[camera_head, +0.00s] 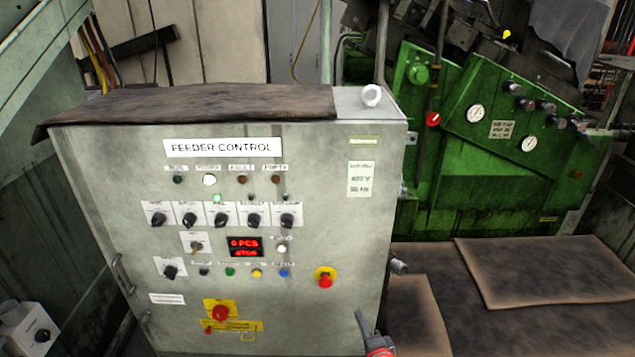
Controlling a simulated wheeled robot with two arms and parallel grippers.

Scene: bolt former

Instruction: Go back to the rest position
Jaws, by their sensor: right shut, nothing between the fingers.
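My right gripper (364,322) pokes up at the bottom edge, right of the middle. Only its dark finger tips and a red part below them show. It is shut and empty, in front of the lower right of the grey feeder control cabinet (330,225). I cannot tell whether it touches the cabinet. My left gripper is not in view. The cabinet's display (245,246) glows red and reads "0 PCS" and "STOP".
A red emergency button (325,279) and a red main switch (221,314) stick out of the cabinet front. A green machine (480,170) with gauges stands at the right. Brown mats (550,270) cover the floor before it. A small white box (30,328) stands lower left.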

